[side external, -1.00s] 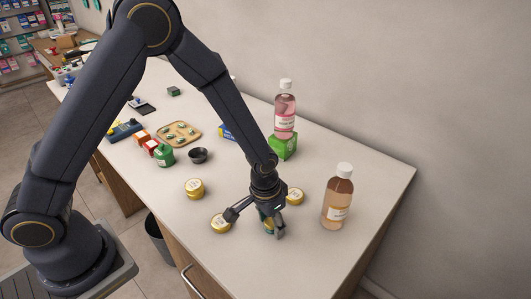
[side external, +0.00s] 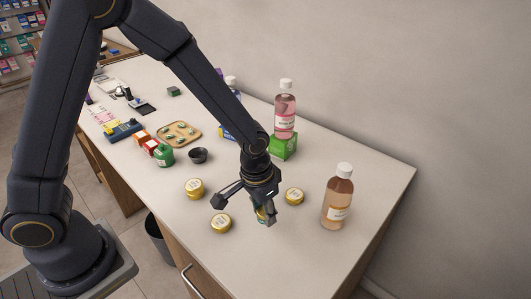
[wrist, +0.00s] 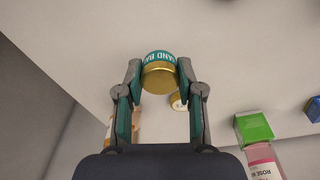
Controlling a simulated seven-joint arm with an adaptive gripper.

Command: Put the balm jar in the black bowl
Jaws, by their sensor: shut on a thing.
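My gripper (side external: 262,210) is shut on a balm jar (wrist: 159,75) with a gold lid and a teal label. In the wrist view the jar sits between both fingertips; in the side view it is partly hidden by the fingers. The jar appears lifted a little above the counter. The small black bowl (side external: 198,155) stands on the counter, up and left of my gripper in the side view, and looks empty. It is not seen in the wrist view.
Gold-lidded jars (side external: 195,188) (side external: 220,223) (side external: 293,196) stand around my gripper. An amber bottle (side external: 338,200) is to the right. A pink bottle (side external: 285,112) and green box (side external: 283,146) stand behind.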

